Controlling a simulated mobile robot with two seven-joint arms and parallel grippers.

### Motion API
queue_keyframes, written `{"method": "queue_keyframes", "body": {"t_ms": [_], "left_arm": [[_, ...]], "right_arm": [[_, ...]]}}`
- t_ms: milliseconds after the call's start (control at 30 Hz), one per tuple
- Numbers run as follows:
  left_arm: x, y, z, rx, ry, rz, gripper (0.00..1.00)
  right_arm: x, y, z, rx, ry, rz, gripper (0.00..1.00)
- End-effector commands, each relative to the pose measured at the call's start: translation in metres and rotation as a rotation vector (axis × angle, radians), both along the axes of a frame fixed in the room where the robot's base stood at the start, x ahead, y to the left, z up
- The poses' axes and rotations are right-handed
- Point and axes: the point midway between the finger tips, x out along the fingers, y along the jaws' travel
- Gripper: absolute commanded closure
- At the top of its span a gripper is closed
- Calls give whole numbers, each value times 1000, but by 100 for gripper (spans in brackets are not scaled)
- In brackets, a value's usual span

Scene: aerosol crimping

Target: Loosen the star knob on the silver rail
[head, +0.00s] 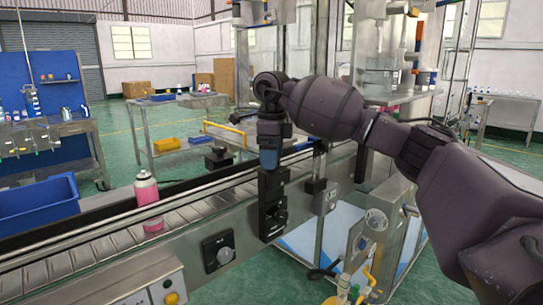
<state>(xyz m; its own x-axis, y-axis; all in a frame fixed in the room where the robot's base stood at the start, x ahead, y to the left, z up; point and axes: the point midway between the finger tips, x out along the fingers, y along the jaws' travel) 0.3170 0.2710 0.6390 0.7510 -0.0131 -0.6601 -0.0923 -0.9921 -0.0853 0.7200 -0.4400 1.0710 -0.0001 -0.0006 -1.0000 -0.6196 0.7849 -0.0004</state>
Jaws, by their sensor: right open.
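The silver rail (110,250) is the side of a conveyor that runs from the lower left toward the middle right. My right arm comes in from the right and bends down at the wrist. My right gripper (272,222) points down in front of the rail's side face and is open. A dark, rounded knob-like shape (280,215) shows at its lower end; I cannot tell whether it is the star knob or whether the fingers touch it. A black plate with a round grey knob (221,251) is on the rail, left of the gripper. My left gripper is not in view.
A pink and white aerosol can (147,202) stands upright on the conveyor. A black bracket (218,157) sits at the conveyor's far edge. A control box with a yellow button (171,298) is at the lower left.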

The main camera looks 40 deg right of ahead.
Motion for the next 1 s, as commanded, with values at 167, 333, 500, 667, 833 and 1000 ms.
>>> {"method": "queue_keyframes", "body": {"t_ms": [167, 333, 500, 667, 833, 1000], "left_arm": [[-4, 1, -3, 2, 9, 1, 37], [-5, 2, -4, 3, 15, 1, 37], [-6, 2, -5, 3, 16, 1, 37], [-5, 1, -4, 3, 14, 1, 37], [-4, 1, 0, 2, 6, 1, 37], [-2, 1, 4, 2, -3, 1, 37]], "right_arm": [[0, 0, 0, 0, 0, 0, 38], [0, 0, 0, 0, 0, 0, 64], [0, 0, 0, 0, 0, 0, 80], [0, 0, 1, 0, 0, 16, 80], [0, 0, 2, 1, -1, 77, 80], [0, 0, 3, 0, -2, 191, 80]]}}
